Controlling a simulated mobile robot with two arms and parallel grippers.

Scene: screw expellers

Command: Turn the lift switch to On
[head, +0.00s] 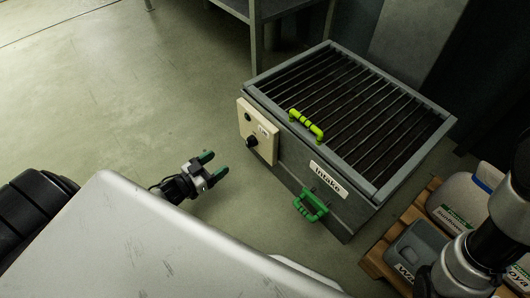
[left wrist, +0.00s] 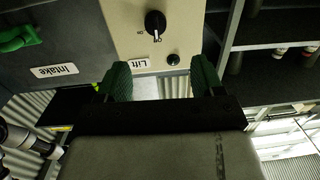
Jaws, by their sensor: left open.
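The lift switch is a black rotary knob (head: 252,141) on a cream panel (head: 262,153) at the left end of the grey intake box. In the left wrist view the knob (left wrist: 155,22) is upside down, with small marks beside it too small to read surely. A "Lift" label (left wrist: 137,65) and a dark green round lamp or button (left wrist: 173,59) sit near it. My left gripper (head: 214,171) is open and empty, its green fingers pointing at the panel, apart from it. In the left wrist view its fingertips (left wrist: 160,75) frame the lamp area. My right gripper is not visible.
The intake box (head: 290,180) has a barred top (head: 350,110), a yellow-green handle (head: 306,125) and a green front handle (head: 311,205). A wooden pallet (head: 383,250) with containers (head: 412,243) stands at right. A grey table (head: 252,12) is behind. Floor left of the box is clear.

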